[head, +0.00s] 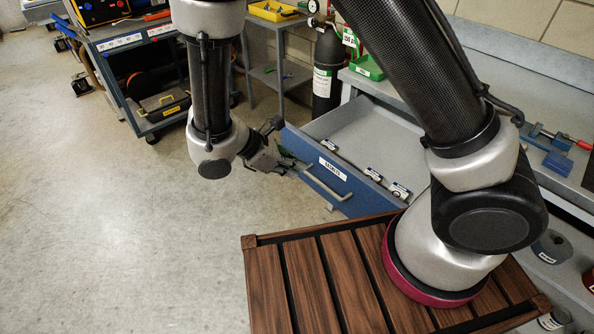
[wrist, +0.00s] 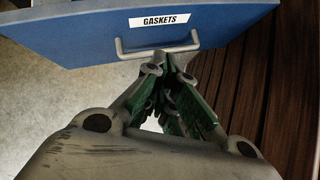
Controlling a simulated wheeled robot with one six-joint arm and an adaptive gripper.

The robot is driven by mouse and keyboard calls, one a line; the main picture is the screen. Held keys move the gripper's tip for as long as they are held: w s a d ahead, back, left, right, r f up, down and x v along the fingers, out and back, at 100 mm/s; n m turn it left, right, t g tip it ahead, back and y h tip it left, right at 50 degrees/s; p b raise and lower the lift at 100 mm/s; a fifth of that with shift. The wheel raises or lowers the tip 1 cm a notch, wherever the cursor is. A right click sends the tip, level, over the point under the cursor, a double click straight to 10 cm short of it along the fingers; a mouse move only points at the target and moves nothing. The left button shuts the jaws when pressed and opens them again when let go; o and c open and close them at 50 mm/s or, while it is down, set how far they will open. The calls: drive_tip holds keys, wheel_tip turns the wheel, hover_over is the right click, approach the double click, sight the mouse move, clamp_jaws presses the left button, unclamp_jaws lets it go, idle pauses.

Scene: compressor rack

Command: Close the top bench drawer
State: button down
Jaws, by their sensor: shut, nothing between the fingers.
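The top bench drawer (head: 325,168) is pulled out from the bench, with a blue front, a white label and a grey bar handle (head: 327,184). Its label (wrist: 160,20) reads GASKETS in the wrist view. A few small labelled items (head: 372,174) lie inside along the front. My gripper (head: 285,166) is at the outer face of the drawer front, left of the handle in the head view. In the wrist view its shut fingertips (wrist: 166,62) are close to the handle (wrist: 157,48); I cannot tell if they touch. Nothing is between the fingers.
The bench top (head: 480,105) holds a green bin (head: 368,68) and a blue vise (head: 555,150). A gas cylinder (head: 327,70) stands beyond the drawer. A tool cart (head: 140,70) is at the back left. The concrete floor (head: 110,230) to the left is clear.

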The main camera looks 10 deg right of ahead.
drive_tip(key=w+a+f+n+t, duration=0.3)
drive_tip(key=w+a+f+n, duration=0.2)
drive_tip(key=a, duration=0.1)
drive_tip(key=d+r+x, duration=0.1)
drive_tip(key=x, duration=1.1)
drive_tip(key=shift+w+y, duration=0.3)
drive_tip(key=shift+w, duration=0.05)
drive_tip(key=shift+d, duration=0.15)
drive_tip(key=shift+w+d, duration=0.1)
